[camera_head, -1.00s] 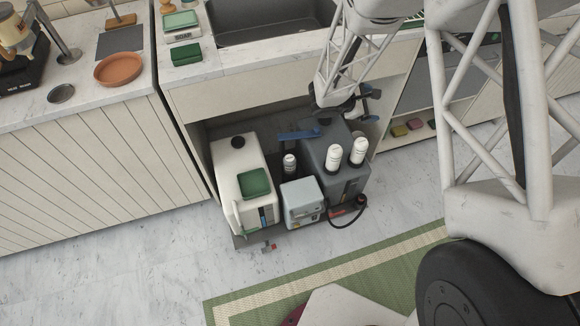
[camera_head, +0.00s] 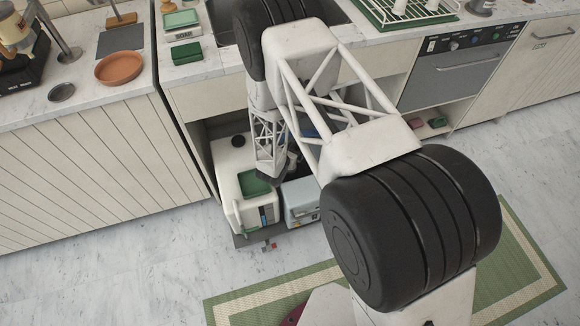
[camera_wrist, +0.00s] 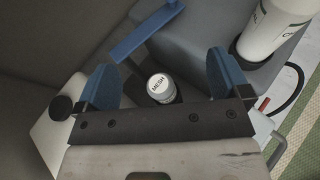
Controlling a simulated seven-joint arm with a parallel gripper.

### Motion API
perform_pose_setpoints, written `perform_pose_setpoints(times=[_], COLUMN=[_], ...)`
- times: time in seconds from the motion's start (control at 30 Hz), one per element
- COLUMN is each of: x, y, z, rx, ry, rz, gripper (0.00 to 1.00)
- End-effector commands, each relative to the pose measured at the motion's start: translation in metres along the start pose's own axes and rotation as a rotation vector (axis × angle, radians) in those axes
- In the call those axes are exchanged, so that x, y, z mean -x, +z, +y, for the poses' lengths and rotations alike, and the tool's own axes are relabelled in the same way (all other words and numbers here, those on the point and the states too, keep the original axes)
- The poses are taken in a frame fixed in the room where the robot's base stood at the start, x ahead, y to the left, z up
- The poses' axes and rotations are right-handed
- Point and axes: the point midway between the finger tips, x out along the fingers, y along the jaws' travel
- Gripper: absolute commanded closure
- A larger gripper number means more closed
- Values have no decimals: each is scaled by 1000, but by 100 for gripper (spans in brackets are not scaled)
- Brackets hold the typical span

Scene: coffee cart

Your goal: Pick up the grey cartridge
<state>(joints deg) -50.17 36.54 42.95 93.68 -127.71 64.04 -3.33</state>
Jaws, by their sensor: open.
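The grey cartridge (camera_wrist: 161,88) shows in the wrist view as a short cylinder with a pale top lettered "MESH". It stands upright between the two blue fingertips of my gripper (camera_wrist: 163,79). The fingers are open, with a visible gap on each side of the cartridge, and do not appear to touch it. In the head view my arm covers the cartridge and most of the gripper, inside the open bay under the sink.
A light grey-blue unit (camera_head: 301,203) is at the front.

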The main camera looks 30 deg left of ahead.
Motion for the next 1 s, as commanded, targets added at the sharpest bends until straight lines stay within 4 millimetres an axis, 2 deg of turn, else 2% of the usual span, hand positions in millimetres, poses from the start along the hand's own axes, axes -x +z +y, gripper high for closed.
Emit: perform_pose_setpoints(times=[0.03,0.1,0.23,0.77,1.0], x=[3,6,8,9,3], y=[-16,-31,-48,-54,-68], z=[6,12,19,20,20], rx=[24,49,76,85,85], ry=[26,57,90,100,100], rz=[6,11,16,17,17], gripper=[5,5,5,5,5])
